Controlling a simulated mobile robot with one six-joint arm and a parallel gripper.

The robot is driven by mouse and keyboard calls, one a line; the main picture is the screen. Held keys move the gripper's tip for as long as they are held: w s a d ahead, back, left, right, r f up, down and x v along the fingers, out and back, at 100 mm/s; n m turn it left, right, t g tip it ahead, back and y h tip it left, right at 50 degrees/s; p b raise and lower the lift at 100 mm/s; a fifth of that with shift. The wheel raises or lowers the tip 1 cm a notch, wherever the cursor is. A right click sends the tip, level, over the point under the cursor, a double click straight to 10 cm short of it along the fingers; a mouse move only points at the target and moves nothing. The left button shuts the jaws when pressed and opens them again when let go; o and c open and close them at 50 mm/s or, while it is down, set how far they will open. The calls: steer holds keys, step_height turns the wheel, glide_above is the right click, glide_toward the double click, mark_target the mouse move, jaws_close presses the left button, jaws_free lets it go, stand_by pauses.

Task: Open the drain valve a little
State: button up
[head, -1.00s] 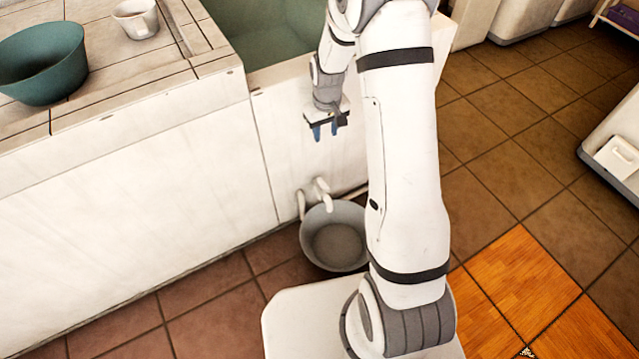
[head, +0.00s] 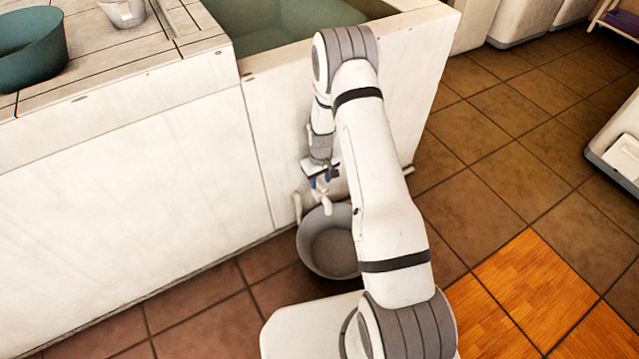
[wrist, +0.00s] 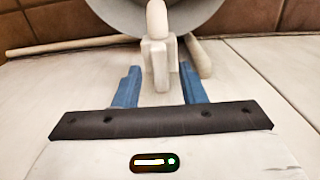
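The drain valve (wrist: 158,60) is a pale fitting on the front wall of the washbasin (head: 262,72), with a rounded upright part above a blocky body in the wrist view. It also shows just below my gripper in the head view (head: 326,206). My gripper (wrist: 160,80) has its two blue fingers spread apart, and it points down along the wall. The valve's lower part lies between or just beyond the fingertips. I cannot tell whether they touch it. In the head view my gripper (head: 319,182) partly covers the valve.
A grey bucket (head: 314,257) stands on the tiles below the valve and shows at the top of the wrist view. A pale pipe (head: 298,208) runs beside the valve. A teal bowl (head: 30,55) and a white cup (head: 125,13) stand on the counter.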

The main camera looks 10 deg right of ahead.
steer(key=shift+f, duration=0.4)
steer(key=shift+c, duration=0.4)
jaws_close()
